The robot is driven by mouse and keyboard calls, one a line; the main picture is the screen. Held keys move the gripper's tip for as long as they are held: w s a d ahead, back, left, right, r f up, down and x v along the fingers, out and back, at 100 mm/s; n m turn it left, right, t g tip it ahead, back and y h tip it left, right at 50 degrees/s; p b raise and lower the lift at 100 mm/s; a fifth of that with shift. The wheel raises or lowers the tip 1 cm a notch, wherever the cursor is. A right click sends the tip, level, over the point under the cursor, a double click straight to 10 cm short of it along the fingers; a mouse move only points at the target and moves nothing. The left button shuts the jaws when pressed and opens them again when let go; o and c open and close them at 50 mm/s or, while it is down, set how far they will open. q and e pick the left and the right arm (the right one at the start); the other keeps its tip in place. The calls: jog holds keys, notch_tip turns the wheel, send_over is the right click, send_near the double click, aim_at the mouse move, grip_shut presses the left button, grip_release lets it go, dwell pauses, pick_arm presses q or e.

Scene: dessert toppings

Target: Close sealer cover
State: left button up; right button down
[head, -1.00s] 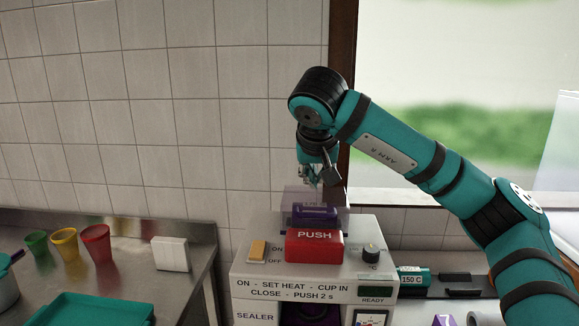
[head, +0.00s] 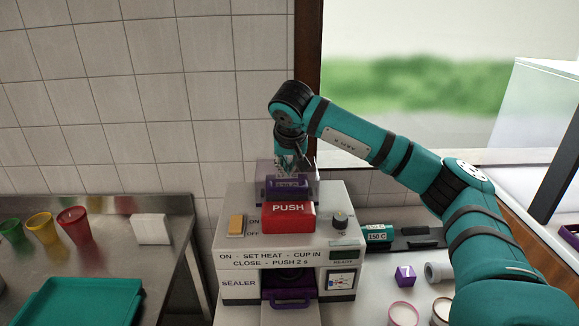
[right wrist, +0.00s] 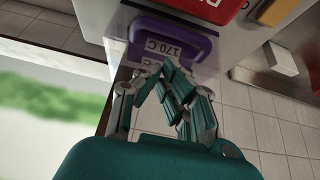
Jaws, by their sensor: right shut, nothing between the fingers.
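The sealer (head: 235,265) is a pale grey machine with a red PUSH block (head: 288,214) on top. Behind the block sits a purple piece (head: 287,186), labelled 170 C in the right wrist view (right wrist: 172,36). A see-through lilac panel (head: 311,184) stands around that piece at the sealer's back. A purple handled part (head: 290,297) shows in the front opening. My right gripper (right wrist: 158,72) is shut and empty, beside the purple piece. In the head view my right gripper (head: 290,168) is behind the sealer's top; its fingertips are partly hidden and contact is unclear. My left gripper is out of view.
An orange switch (head: 236,225) and a dark knob (head: 340,218) flank the red block. Coloured cups (head: 74,224) and a teal tray (head: 85,303) are at left.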

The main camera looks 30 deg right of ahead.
jog(key=shift+s+a+f, duration=0.1)
jog(key=shift+s+f, duration=0.1)
jog(key=shift+f, duration=0.3)
jog(key=shift+s+a+f, duration=0.1)
jog(key=shift+s+f, duration=0.1)
jog(key=shift+f, duration=0.3)
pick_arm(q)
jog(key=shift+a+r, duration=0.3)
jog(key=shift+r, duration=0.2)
pick_arm(e)
jog(key=shift+w, duration=0.1)
